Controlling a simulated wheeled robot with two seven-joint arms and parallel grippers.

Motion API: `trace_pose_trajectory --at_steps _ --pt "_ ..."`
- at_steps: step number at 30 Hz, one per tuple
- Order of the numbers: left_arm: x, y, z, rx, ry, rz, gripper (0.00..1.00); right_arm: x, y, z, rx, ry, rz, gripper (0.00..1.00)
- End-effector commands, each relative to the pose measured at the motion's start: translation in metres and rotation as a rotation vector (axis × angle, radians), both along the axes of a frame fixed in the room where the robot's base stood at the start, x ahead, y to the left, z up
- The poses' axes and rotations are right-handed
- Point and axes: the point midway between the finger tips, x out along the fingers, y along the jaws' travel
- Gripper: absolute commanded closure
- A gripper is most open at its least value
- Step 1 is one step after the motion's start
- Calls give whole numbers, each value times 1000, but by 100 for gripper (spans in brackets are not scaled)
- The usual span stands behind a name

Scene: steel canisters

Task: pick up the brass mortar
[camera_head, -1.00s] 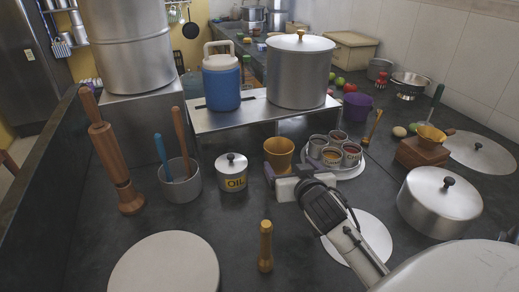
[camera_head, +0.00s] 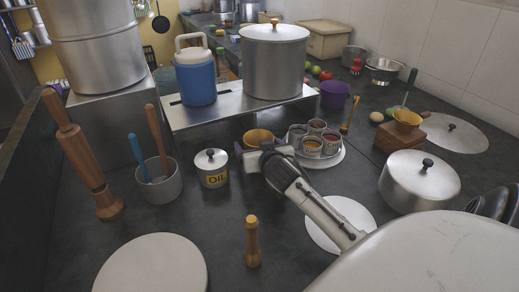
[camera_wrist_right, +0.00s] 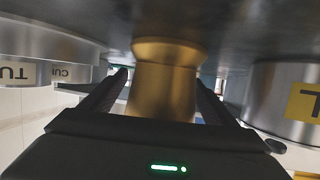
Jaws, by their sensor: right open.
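The brass mortar (camera_head: 258,136) stands on the dark counter beyond my right gripper, its lower part hidden by the gripper in the head view. My right gripper (camera_head: 265,150) is open, reaching forward low over the counter. In the right wrist view, the mortar (camera_wrist_right: 163,88) shows upside down, as a golden body with a flared end. The two dark fingers of the right gripper (camera_wrist_right: 160,82) lie on either side of it, with a visible gap at least on the left. Contact cannot be made out. My left gripper is not in view.
The oil canister (camera_head: 211,168) stands left of the mortar. A round tray (camera_head: 337,160) with several spice tins is close on the right. A metal stand (camera_head: 215,112) bearing a blue jug and large pot is behind.

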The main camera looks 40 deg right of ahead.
Motion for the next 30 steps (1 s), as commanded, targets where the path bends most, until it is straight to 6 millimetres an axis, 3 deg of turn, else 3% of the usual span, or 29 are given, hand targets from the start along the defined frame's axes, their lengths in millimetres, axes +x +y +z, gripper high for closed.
trace_pose_trajectory --at_steps 8,19,26,30 --pt "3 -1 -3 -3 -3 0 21 3 -2 -3 0 0 1 19" --pt "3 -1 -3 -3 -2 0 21 3 -2 -3 1 0 0 79" --pt "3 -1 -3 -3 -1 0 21 4 -2 0 -2 -6 1 82" --pt "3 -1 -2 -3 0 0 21 4 -2 12 -3 -9 -1 82"
